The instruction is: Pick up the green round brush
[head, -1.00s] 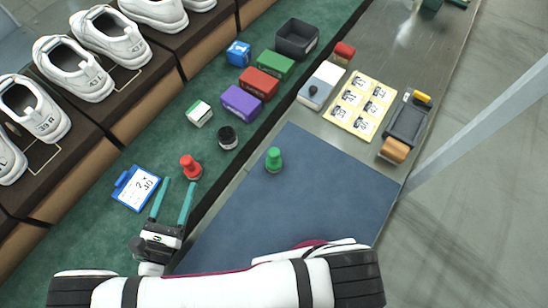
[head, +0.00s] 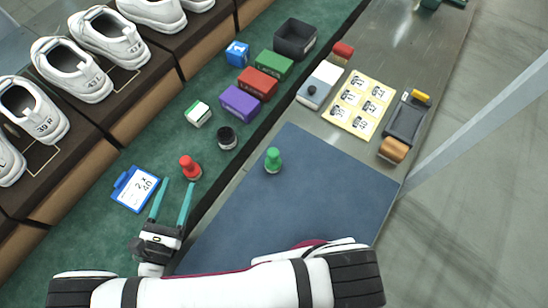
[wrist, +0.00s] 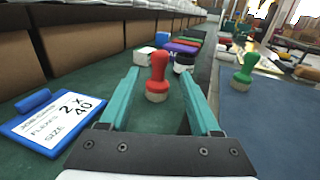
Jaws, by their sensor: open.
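The green round brush (head: 273,160) stands upright on the blue mat (head: 320,205), near its upper left part. It also shows in the wrist view (wrist: 244,73), to the right of and beyond my right finger. My gripper (head: 174,197) is open and empty over the green surface, left of the mat and apart from the green brush. A red round brush (head: 190,167) stands upright just ahead of the fingertips. In the wrist view the red brush (wrist: 158,78) shows between the two teal fingers.
A blue clipboard card (head: 135,189) lies left of my gripper. A black round tin (head: 227,138), a small white-and-green box (head: 198,114) and coloured boxes (head: 240,102) stand farther ahead. The mat around the green brush is clear.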

